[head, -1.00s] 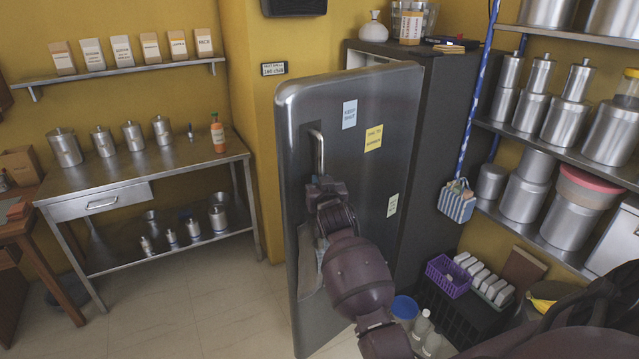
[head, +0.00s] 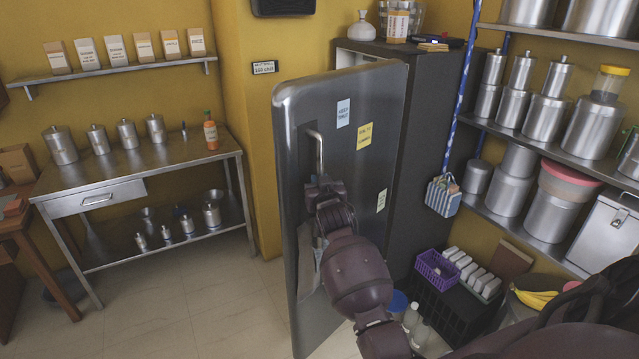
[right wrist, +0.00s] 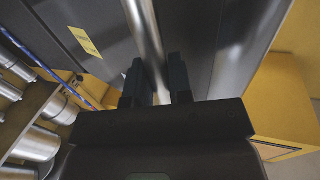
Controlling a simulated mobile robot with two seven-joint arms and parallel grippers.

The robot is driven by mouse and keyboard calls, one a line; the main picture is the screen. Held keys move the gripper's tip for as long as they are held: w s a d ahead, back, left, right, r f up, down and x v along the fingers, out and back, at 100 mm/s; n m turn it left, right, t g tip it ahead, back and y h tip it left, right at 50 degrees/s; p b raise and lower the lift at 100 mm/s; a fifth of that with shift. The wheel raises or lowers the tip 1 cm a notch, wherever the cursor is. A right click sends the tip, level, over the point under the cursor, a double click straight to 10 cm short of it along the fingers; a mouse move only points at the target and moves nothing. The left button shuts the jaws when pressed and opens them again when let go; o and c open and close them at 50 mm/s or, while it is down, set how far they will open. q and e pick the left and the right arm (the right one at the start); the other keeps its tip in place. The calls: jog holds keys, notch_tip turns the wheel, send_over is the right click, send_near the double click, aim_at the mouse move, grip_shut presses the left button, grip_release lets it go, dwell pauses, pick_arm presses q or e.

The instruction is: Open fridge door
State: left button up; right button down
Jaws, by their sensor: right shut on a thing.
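The grey metal fridge door (head: 375,95) stands open at an angle, swung out from the dark fridge body (head: 425,120). Notes in blue, yellow and pale green are stuck on its front. Its upright bar handle (head: 317,147) is near the door's left edge. My right gripper (head: 322,188) is at the lower part of the handle, seen mostly from behind. In the right wrist view, its two dark fingers (right wrist: 160,82) are shut around the shiny handle bar (right wrist: 145,30). The fridge interior is almost wholly hidden behind the door. My left gripper is not in view.
A steel table (head: 150,175) with canisters stands left, with free floor (head: 200,290) between it and the door. Right are steel shelves (head: 545,150) of canisters. A black crate (head: 450,305) with a purple basket (head: 438,267) and bottles (head: 412,318) stand low near the fridge.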

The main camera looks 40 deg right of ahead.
jog(key=shift+d+r, duration=0.2)
jog(key=shift+d, duration=0.1)
jog(key=c, duration=1.1)
grip_release()
jog(key=shift+d+f, duration=0.1)
jog(key=shift+o, duration=0.2)
jog(key=shift+s+a+f, duration=0.1)
jog(key=shift+s+a, duration=0.05)
jog(key=shift+a, duration=0.1)
jog(key=v, duration=1)
jog(key=shift+s, duration=0.25)
jog(key=shift+a, duration=0.1)
